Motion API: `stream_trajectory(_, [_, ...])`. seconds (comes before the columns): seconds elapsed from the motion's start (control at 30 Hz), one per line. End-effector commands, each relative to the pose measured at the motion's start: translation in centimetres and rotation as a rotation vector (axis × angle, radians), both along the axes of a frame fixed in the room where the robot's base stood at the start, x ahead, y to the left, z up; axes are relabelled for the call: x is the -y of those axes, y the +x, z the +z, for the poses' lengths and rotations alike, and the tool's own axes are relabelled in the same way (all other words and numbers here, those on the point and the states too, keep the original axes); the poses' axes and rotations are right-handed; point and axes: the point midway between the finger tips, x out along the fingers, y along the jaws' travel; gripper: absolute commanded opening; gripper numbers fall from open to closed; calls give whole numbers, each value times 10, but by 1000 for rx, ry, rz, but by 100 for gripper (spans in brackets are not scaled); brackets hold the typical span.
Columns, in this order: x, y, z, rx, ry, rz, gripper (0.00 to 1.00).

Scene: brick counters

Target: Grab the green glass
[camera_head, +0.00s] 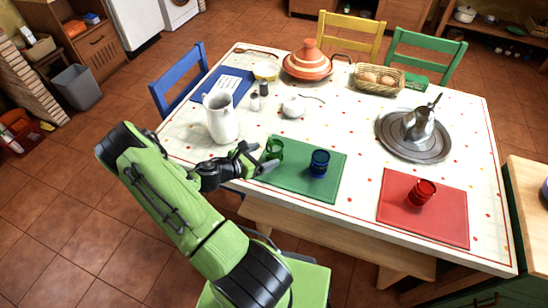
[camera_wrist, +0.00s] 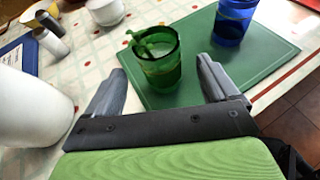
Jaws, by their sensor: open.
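The green glass (camera_head: 274,150) stands upright on the left part of a green placemat (camera_head: 300,186). In the wrist view the green glass (camera_wrist: 158,66) is just ahead of my gripper (camera_wrist: 160,82), roughly centred between its two fingers. A green piece shows at the glass's rim; I cannot tell what it is. My gripper (camera_head: 256,160) is open and empty, just left of the glass in the head view. I cannot tell whether a finger touches the glass.
A blue glass (camera_head: 319,163) stands right of the green glass on the same mat. A white pitcher (camera_head: 221,118) stands close to my gripper's left. A red glass (camera_head: 422,192) is on a red mat (camera_head: 440,225). Shakers (camera_head: 255,100) and a sugar bowl (camera_head: 293,107) stand behind.

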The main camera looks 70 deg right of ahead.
Motion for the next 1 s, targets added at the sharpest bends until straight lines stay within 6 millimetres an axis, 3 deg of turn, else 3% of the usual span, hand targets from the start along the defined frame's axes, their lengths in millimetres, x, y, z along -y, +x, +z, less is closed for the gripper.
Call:
stream_trajectory(0.4, [47, -28, -31, 2, 0, -2, 87])
stream_trajectory(0.67, [50, -29, -31, 1, 0, 2, 86])
stream_trajectory(1.0, [50, -28, -31, 1, 1, 1, 34])
